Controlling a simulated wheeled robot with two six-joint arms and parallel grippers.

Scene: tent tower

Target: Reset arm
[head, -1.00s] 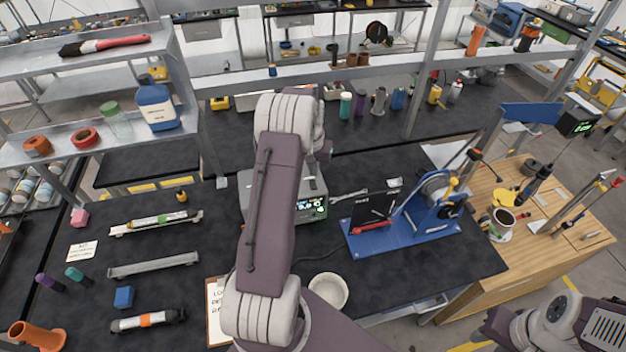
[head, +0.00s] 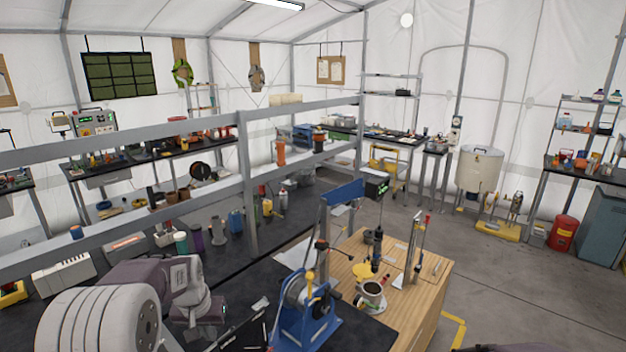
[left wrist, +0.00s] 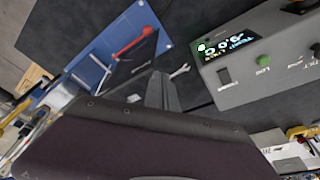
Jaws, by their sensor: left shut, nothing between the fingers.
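My left arm (head: 105,305) comes in at the lower left of the head view, over the black bench. Its wrist end is beside the blue winding stand (head: 305,315); the fingertips are not clear there. In the left wrist view my left gripper (left wrist: 161,90) is shut and empty, its fingers pressed together above the dark bench top. A grey instrument box (left wrist: 260,65) with a lit display is to the right of the fingers. A blue base (left wrist: 95,70) with a red-handled tool (left wrist: 133,44) is to the left. My right gripper is not in view.
A grey shelf rail (head: 180,135) and its post (head: 246,185) cross above the bench. Open grey floor (head: 510,285) lies to the right, before a metal drum (head: 480,168) and a red bin (head: 563,233).

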